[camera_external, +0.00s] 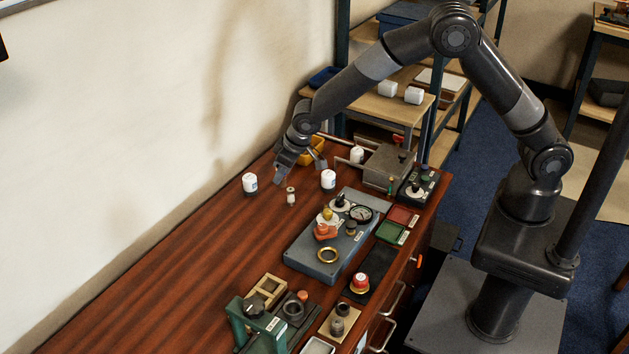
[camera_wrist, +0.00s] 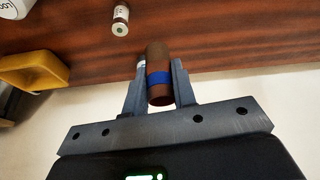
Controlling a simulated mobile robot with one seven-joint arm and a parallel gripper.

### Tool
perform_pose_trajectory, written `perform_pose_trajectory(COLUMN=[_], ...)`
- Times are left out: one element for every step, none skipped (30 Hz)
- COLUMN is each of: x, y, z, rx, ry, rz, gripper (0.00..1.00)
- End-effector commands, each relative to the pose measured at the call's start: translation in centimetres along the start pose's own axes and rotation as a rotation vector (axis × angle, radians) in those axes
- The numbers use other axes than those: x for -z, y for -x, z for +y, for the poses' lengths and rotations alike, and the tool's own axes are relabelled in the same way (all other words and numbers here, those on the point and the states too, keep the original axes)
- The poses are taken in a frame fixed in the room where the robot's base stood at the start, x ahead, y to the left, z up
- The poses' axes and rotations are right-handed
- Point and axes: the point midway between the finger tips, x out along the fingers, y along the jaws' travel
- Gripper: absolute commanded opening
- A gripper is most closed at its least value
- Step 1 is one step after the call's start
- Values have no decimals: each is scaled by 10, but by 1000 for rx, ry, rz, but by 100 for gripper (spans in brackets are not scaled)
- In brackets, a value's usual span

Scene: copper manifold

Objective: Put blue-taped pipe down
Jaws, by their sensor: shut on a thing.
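The blue-taped pipe (camera_wrist: 158,92) is a short brown, copper-like tube with a blue band around it. In the wrist view it sits between the two fingers of my gripper (camera_wrist: 160,66), which is shut on it. The pipe's far end points toward the wooden table (camera_wrist: 220,40). I cannot tell whether it touches the tabletop. In the external view my gripper (camera_external: 284,174) is low over the back of the table (camera_external: 190,265), near the wall, and the pipe cannot be made out there.
A small pale cylinder (camera_external: 291,196) stands close to my gripper; it also shows in the wrist view (camera_wrist: 120,20). White labelled jars stand left (camera_external: 250,184) and right (camera_external: 328,180). A yellow bin (camera_wrist: 35,70) is nearby. A grey gauge panel (camera_external: 310,262) lies nearer the front. The table's left is clear.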

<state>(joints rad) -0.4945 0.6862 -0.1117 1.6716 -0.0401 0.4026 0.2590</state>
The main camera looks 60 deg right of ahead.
Motion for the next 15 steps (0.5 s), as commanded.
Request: perform_pose_trajectory(x=[-2,-2,-3,-2,-2,-3,-2,-3,-2,-3,-2,-3,-2,-2,-2], y=[-6,-9,-15,-19,-24,-30,-34,-39,-45,-49,-53,-58,-61,-64,-67], z=[-7,-13,-22,-28,-36,-44,-51,-58,-67,-73,-79,-86,-91,-94,-99], rx=[-1,-1,0,0,0,-1,-1,-1,-1,-1,-1,-1,-1,-1,-1], ry=[1,1,2,3,4,3,4,3,4,4,3,3,3,2,1], rz=[-2,-2,-3,-3,-3,-3,-2,-3,-2,-2,-1,-2,-2,-2,-2], gripper=[2,2,2,2,2,2,2,2,2,2,2,2,2,2,2])
